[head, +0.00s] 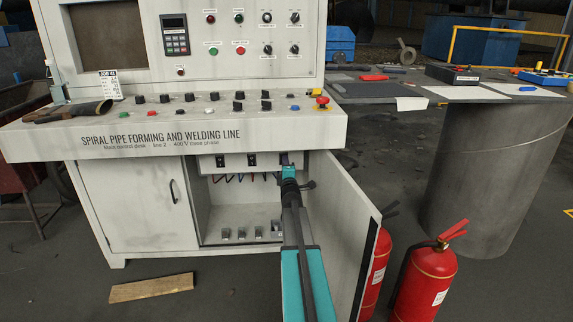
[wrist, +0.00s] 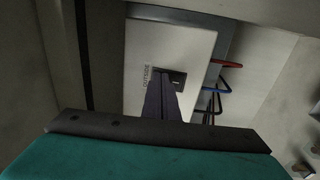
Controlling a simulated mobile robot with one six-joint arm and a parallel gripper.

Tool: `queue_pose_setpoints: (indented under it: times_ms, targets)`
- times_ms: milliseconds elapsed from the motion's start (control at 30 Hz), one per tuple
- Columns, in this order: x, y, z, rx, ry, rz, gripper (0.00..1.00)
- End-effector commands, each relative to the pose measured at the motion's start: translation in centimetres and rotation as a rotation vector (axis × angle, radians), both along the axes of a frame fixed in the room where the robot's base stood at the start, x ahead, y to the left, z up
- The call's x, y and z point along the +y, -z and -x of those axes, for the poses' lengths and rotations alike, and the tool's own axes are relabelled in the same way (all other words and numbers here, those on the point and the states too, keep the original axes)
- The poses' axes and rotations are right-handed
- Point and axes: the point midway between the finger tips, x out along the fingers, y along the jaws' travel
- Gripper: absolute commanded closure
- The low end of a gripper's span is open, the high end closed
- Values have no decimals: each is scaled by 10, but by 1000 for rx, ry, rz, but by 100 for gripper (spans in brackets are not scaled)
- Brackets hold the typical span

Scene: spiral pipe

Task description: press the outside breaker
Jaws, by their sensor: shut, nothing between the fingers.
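The outside breaker (wrist: 178,78) is a small black switch on a pale panel, with the label OUTSIDE (wrist: 148,77) beside it in the wrist view. My gripper (wrist: 163,78) is shut and empty. Its dark fingertips are right at the breaker and cover part of it; I cannot tell whether they touch. In the head view my gripper (head: 286,160) reaches into the open cabinet under the desk, at the right end of the breaker row, and hides most of the breaker there. Two other black breakers, one at left (head: 220,160) and one in the middle (head: 251,160), show clearly.
The cabinet door (head: 342,225) stands open just right of my arm. The desk's front panel (head: 165,134) overhangs the breakers. Red and blue wires (wrist: 220,88) run beside the panel. Red fire extinguishers (head: 428,278) stand at right. A wooden board (head: 151,288) lies on the floor.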

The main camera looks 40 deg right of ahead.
Motion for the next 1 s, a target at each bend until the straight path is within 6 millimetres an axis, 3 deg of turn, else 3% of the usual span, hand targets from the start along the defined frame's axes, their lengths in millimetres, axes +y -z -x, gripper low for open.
queue_pose_setpoints:
  times_ms: [633,1000]
  targets:
    - [-2,-2,-2,-1,0,1,100]
    - [15,-4,10,-1,-2,1,100]
